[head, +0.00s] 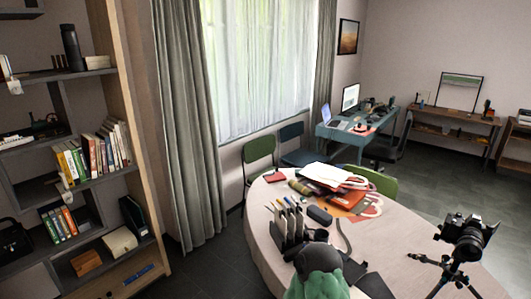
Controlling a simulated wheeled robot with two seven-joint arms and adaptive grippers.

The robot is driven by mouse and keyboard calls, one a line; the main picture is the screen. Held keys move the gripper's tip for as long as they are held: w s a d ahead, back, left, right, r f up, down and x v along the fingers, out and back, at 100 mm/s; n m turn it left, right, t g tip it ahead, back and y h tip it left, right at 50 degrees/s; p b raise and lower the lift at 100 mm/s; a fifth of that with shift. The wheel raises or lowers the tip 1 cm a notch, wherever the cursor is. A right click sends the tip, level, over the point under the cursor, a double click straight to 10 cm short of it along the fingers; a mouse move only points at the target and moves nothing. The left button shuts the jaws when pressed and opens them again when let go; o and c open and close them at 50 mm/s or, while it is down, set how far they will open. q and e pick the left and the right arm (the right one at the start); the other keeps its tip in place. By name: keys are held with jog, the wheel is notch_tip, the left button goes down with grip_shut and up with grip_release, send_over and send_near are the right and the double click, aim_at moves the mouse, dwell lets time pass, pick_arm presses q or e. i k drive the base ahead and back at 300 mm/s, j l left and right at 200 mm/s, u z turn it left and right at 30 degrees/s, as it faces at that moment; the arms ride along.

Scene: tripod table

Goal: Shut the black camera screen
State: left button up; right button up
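A black camera (467,236) sits on a small tripod (449,270) at the right side of the round table (395,240). Neither of my grippers shows in the head view.
On the table are a dark upright organiser (290,230), a dark rounded object (318,258) above something green, a dark case (320,215), and papers (325,172) with magazines. A bookshelf (118,100) stands left. The table between papers and camera is mostly clear.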

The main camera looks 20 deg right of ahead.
aim_at(496, 227)
jog(key=l+u, duration=0.1)
jog(key=u, duration=0.3)
jog(key=k+u, duration=0.15)
jog(key=u, duration=0.25)
jog(key=k+l+u, duration=0.1)
jog(key=u, duration=0.3)
jog(key=k+l+u, duration=0.1)
jog(key=k, duration=0.35)
jog(key=k+l, duration=0.1)
jog(key=k, duration=0.3)
jog(key=k+j+u, duration=0.1)
jog(key=k+u, duration=0.25)
jog(key=k, duration=0.15)
jog(key=k+j+u, duration=0.2)
jog(key=k+u, duration=0.15)
jog(key=k, duration=0.15)
jog(key=k+j+u, duration=0.35)
jog(key=k, duration=0.15)
jog(key=k+l+u, duration=0.5)
jog(key=k+u, duration=0.25)
jog(key=k, duration=0.3)
jog(key=k+u, duration=0.4)
jog(key=k, duration=0.15)
jog(key=k+z, duration=0.3)
jog(key=k+l+z, duration=0.3)
jog(key=k, duration=0.15)
jog(key=j, duration=0.1)
